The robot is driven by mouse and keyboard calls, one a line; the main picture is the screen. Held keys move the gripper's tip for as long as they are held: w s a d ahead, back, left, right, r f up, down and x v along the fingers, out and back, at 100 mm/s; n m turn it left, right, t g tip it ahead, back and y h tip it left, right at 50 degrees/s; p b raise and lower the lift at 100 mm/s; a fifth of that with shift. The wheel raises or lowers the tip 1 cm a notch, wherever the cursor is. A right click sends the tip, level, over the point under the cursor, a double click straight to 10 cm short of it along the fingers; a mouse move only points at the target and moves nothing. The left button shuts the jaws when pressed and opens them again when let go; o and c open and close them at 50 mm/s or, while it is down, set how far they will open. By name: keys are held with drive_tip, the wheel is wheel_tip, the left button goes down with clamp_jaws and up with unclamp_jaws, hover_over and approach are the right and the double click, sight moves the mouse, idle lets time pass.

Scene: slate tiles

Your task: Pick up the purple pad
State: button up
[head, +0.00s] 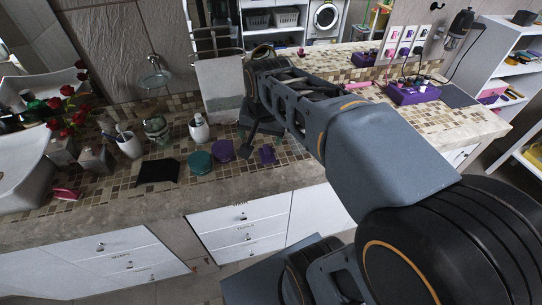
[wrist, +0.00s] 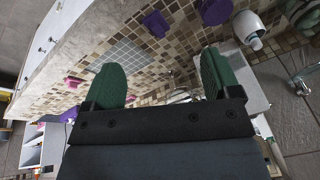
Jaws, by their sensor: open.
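A round, flat purple pad (head: 223,150) lies on the tiled counter, beside a round teal pad (head: 199,163). A smaller, angular purple piece (head: 267,154) lies to its right. In the wrist view the round purple pad (wrist: 215,11) is cut by the top edge, and the angular purple piece (wrist: 155,24) is left of it. My gripper (wrist: 163,78) is open and empty, its green-padded fingers wide apart over the counter. In the head view my gripper (head: 258,132) is above the counter, behind and right of the round pad, apart from it.
A towel (head: 220,84) hangs behind. A purple box (head: 413,95) with cables sits further right. Pink items (wrist: 73,81) show in the wrist view.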

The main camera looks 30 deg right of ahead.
drive_tip(key=shift+o, duration=1.4)
drive_tip(key=w+d+f+m+g+b, duration=0.1)
drive_tip(key=w+d+f+m+b, duration=0.1)
drive_tip(key=w+f+m, duration=0.2)
drive_tip(key=w+m, duration=0.1)
drive_tip(key=w, duration=0.1)
drive_tip(key=shift+w+d+f+b, duration=0.25)
drive_tip(key=shift+w+d+b, duration=0.15)
drive_tip(key=m+g+b, duration=0.2)
drive_tip(key=m+b, duration=0.2)
drive_tip(key=m, duration=0.5)
approach(267, 148)
wheel_tip(267, 148, down, 6)
drive_tip(key=shift+w+d+r, duration=0.1)
drive_tip(key=shift+w, duration=0.1)
drive_tip(key=shift+s+f+p, duration=0.15)
drive_tip(key=shift+f+p, duration=0.2)
drive_tip(key=shift+f, duration=2.8)
